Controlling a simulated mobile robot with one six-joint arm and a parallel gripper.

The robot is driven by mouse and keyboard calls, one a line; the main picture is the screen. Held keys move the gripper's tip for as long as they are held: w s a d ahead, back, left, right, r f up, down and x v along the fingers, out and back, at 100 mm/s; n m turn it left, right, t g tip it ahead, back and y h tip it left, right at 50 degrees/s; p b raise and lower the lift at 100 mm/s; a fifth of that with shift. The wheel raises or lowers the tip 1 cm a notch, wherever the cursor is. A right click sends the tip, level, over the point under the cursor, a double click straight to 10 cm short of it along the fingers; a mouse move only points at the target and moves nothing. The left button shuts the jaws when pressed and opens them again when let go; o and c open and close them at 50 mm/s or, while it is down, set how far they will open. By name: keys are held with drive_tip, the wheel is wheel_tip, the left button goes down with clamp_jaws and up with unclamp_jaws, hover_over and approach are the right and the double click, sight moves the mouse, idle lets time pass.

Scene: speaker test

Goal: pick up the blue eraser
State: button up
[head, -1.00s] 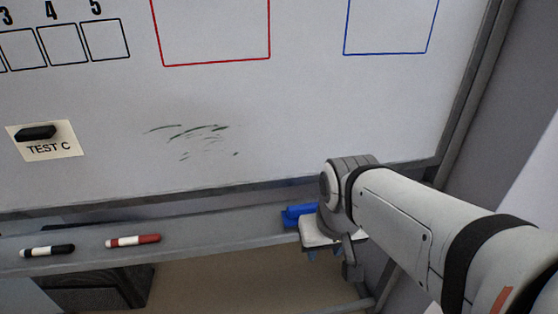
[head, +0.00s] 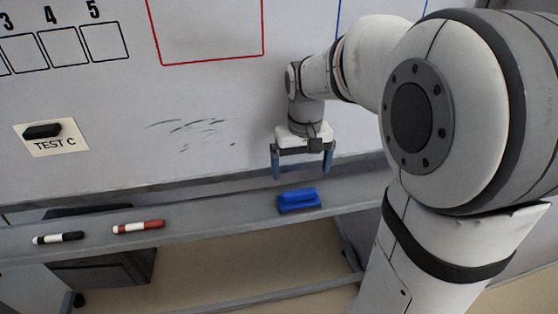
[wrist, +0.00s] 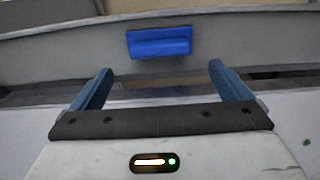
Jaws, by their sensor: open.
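The blue eraser (head: 299,200) lies on the grey tray ledge below the whiteboard, right of the markers. It also shows whole in the wrist view (wrist: 160,42), beyond my fingertips and roughly centred between them. My gripper (head: 301,176) is open and empty, with its two blue fingers pointing down above the eraser, close to the board. In the wrist view the two fingers (wrist: 160,72) are spread wide with nothing between them. The gripper is apart from the eraser.
The tray ledge (head: 215,215) also holds a black marker (head: 58,238) and a red marker (head: 138,227) at the left. The whiteboard (head: 235,110) rises behind it, with dark ink strokes and a black block on a TEST C card (head: 51,138). The ledge between the red marker and eraser is clear.

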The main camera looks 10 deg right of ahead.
sight(299, 191)
drive_tip(key=shift+w+f, duration=0.2)
wheel_tip(299, 191, down, 8)
drive_tip(key=shift+r+p, duration=0.25)
drive_tip(key=shift+p, duration=0.25)
drive_tip(key=c, duration=0.9)
drive_tip(key=shift+r, duration=0.1)
drive_tip(key=shift+r, duration=0.55)
wheel_tip(299, 191, up, 2)
drive_tip(key=shift+r+b, duration=0.25)
drive_tip(key=shift+b, duration=0.15)
drive_tip(key=s+b, duration=0.3)
drive_tip(key=s, duration=1.5)
drive_tip(key=shift+s+f, duration=0.1)
